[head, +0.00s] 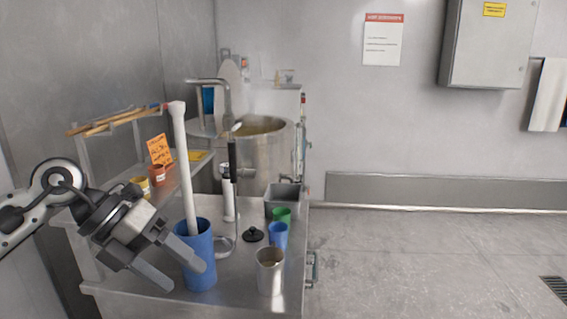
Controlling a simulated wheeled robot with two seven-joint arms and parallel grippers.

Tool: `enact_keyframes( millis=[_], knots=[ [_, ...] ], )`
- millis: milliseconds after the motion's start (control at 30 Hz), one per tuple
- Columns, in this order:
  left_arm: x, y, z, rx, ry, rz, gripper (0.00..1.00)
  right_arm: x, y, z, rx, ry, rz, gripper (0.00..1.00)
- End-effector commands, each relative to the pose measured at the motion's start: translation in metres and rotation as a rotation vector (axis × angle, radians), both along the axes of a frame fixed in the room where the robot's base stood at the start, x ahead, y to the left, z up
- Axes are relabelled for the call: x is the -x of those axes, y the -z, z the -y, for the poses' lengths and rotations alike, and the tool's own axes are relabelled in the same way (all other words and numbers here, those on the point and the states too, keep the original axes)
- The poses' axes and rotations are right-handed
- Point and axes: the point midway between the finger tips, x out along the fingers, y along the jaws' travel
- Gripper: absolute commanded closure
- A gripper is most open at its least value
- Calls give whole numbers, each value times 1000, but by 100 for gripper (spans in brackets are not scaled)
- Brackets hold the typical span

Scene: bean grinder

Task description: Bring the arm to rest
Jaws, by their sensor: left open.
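My left arm comes in from the left of the head view, and my left gripper (174,272) hangs over the near left part of the steel table. Its two fingers are apart and I see nothing held between them. One finger overlaps a tall blue cup (203,276) in the picture; I cannot tell whether they touch. A long white rod (183,150) stands tilted in that cup. My right gripper is not in view.
On the steel table (240,300) stand a metal cup (270,272), a smaller blue cup (278,235), a green cup (282,215), a black lid (253,234) and a grey bin (284,199). A large pot (265,155) stands behind. Floor at right is clear.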

Motion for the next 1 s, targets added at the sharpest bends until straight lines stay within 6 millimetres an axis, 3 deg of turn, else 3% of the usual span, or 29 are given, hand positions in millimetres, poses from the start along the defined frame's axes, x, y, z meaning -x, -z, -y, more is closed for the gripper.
enact_keyframes(
  millis=[33, 100, 200, 300, 367, 433, 567, 700, 800, 900, 1000],
  knots=[
    [13, 12, 36, 167, 43, -48, 33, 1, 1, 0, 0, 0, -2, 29],
    [27, 13, 78, 424, 54, -101, 33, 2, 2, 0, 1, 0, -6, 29],
    [36, 5, 115, 781, -30, -195, 33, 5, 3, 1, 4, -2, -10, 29],
    [31, 2, 125, 1100, -226, -306, 33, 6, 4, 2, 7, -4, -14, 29],
    [23, 10, 120, 1260, -392, -382, 33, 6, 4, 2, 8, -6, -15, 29],
    [13, 31, 106, 1406, -626, -476, 33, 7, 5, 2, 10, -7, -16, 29],
    [11, 109, 70, 1541, -1148, -677, 33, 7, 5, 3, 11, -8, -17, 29],
    [46, 201, 41, 1487, -1642, -879, 33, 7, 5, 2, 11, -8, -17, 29],
    [83, 251, 32, 1393, -1897, -1001, 33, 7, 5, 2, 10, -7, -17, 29],
    [116, 284, 28, 1300, -2067, -1091, 33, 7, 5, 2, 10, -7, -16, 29],
    [137, 301, 27, 1234, -2162, -1147, 33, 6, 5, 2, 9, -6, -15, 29]
  ],
)
